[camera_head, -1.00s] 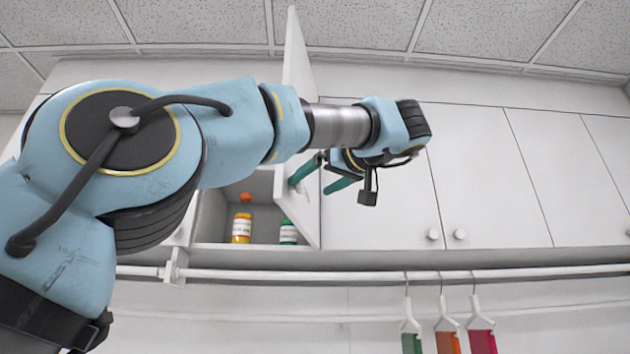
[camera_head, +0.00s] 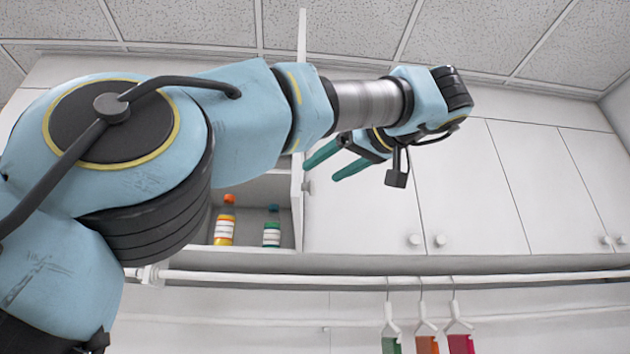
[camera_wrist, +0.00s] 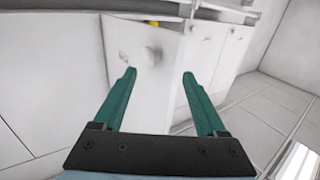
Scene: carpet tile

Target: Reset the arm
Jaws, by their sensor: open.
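My gripper (camera_head: 338,161) is in front of the wall cabinets, pointing left, with its two green fingers apart and nothing between them. In the wrist view my gripper (camera_wrist: 160,74) also shows open and empty. Behind the fingers there is a white cabinet door (camera_wrist: 150,95) with a round knob (camera_wrist: 152,54). In the head view, a cabinet door (camera_head: 300,130) stands open, seen nearly edge-on, close to the fingers. I cannot tell whether they touch it.
The open compartment holds an orange-capped bottle (camera_head: 225,222) and a green-capped bottle (camera_head: 272,228). Closed cabinet doors (camera_head: 460,190) are to the right. A white rail (camera_head: 350,281) below carries several hangers with coloured pieces. The ceiling (camera_head: 480,45) is above my arm.

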